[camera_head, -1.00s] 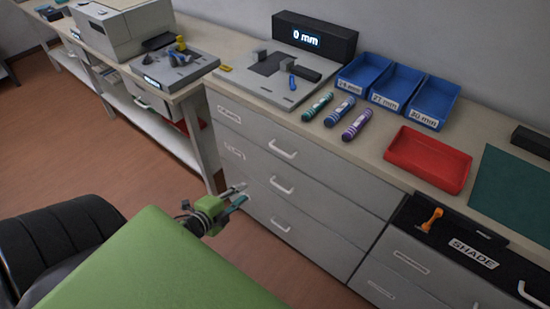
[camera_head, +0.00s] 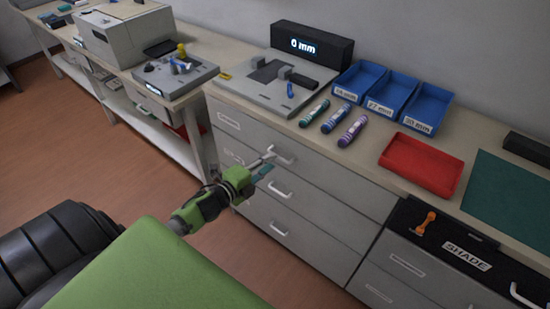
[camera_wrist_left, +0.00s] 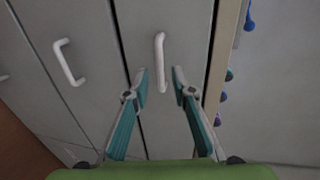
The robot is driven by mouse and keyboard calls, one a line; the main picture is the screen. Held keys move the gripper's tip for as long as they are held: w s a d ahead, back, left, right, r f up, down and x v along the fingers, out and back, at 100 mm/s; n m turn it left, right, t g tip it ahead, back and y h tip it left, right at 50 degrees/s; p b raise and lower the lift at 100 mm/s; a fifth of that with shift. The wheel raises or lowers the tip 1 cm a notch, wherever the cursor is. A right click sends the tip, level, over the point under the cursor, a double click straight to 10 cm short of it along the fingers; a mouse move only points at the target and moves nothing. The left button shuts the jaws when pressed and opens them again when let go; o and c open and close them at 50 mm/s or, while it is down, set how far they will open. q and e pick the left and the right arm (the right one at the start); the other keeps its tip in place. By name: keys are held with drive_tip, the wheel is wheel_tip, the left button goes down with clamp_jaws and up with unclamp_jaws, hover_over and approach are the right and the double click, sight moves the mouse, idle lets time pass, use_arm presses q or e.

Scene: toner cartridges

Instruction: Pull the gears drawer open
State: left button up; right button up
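The grey cabinet (camera_head: 345,190) has a stack of shut drawers with white bar handles. Its labels are too small to read, so I cannot tell which drawer holds gears. My left gripper (camera_head: 267,164) is open and empty in front of the top drawer (camera_head: 318,172), close to its handle (camera_head: 283,157). In the left wrist view my gripper (camera_wrist_left: 161,80) has a fingertip on either side of the top handle (camera_wrist_left: 160,50) in the picture; contact is not clear. The second drawer's handle shows in the left wrist view (camera_wrist_left: 69,62). My right gripper is not in view.
The countertop above carries a measuring device (camera_head: 274,84), several toner cartridges (camera_head: 333,117), blue bins (camera_head: 393,90) and a red tray (camera_head: 421,164). Open floor lies before the cabinet.

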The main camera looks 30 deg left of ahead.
use_arm(q)
drive_tip(key=shift+x, duration=2)
clamp_jaws()
